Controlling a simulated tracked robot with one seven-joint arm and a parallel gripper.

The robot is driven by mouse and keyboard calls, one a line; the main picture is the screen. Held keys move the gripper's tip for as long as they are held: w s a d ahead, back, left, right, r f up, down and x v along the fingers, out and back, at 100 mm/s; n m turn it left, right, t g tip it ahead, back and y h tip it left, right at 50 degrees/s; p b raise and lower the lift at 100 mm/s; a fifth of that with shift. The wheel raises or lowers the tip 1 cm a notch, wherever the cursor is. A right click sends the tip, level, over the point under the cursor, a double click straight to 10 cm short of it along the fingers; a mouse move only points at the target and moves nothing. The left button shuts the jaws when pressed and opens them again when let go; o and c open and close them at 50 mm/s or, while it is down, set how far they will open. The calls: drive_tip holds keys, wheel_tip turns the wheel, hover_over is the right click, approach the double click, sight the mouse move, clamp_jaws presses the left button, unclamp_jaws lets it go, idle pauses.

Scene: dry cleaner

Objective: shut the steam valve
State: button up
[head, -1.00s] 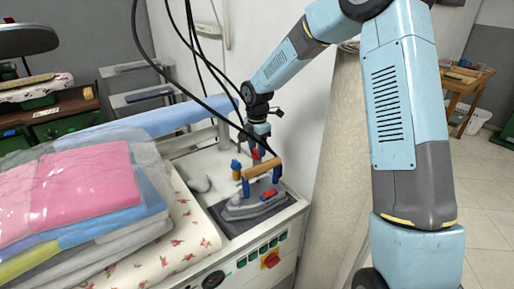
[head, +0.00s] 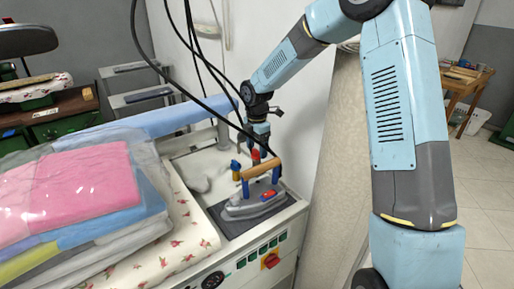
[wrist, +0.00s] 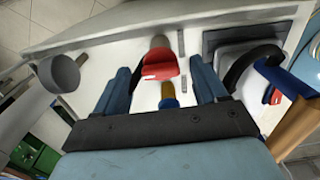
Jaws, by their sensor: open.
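The steam valve shows in the wrist view as a red handle (wrist: 160,65) on the pale top of the ironing station. It lies between the two blue fingers of my gripper (wrist: 162,82), which is open, with a finger on each side and visible gaps. In the head view my gripper (head: 258,143) points down behind the iron (head: 250,205). The red valve handle (head: 256,155) shows just below it, partly hidden by the arm and the iron's handle. A small yellow and blue fitting (wrist: 168,95) sits close to the red handle in the wrist view.
The iron stands on a dark pad (head: 222,222) close to my gripper. Black hoses (head: 200,75) hang nearby. Wrapped folded clothes (head: 85,195) lie at the left on flowered cloth (head: 190,235). A white wall (head: 310,90) stands behind.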

sight(257, 150)
wheel_tip(257, 150, up, 14)
drive_tip(key=shift+f, duration=0.25)
idle(0.5)
